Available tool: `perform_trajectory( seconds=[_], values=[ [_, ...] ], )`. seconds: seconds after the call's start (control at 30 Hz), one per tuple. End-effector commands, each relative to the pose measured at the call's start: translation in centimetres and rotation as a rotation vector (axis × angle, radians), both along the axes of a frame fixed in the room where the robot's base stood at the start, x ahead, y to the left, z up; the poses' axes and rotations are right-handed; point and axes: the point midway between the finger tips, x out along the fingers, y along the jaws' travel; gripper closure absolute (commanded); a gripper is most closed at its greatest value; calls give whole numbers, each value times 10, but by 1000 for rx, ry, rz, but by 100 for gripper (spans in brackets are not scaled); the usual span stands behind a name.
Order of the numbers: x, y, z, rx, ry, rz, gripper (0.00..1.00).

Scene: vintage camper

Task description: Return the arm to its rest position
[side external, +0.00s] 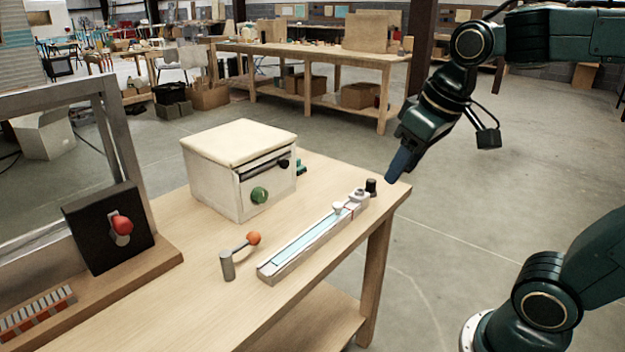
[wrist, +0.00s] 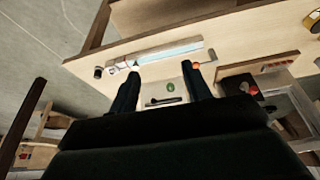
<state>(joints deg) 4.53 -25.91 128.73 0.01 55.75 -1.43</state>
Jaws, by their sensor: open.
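My gripper (side external: 400,165) hangs in the air just past the right end of the wooden table (side external: 190,285), above table height and pointing down. Its blue fingers overlap from the side. In the wrist view my gripper (wrist: 163,80) shows two dark fingers spread apart, with nothing between them. It is open and empty, clear of the table items.
On the table stand a white box (side external: 215,192) with a green knob, a long slider rail (side external: 300,250), a lever with an orange ball (side external: 228,264), and a black panel with a red switch (side external: 90,240). A metal frame (side external: 125,140) rises at left. Open floor (side external: 470,220) lies right.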

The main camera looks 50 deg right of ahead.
Motion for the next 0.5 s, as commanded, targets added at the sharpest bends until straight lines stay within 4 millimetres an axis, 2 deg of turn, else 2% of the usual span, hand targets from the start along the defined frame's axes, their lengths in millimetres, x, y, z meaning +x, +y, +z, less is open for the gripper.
perform_trajectory(
  seconds=[0.03, 0.2, 0.33, 0.5],
  values=[
    [-11, 4, -2, 0, -19, 9, 52],
    [-41, 12, -13, 1, -66, 33, 52],
    [-58, 17, -22, 4, -94, 46, 52],
    [-69, 19, -29, 6, -116, 54, 52]
  ],
)
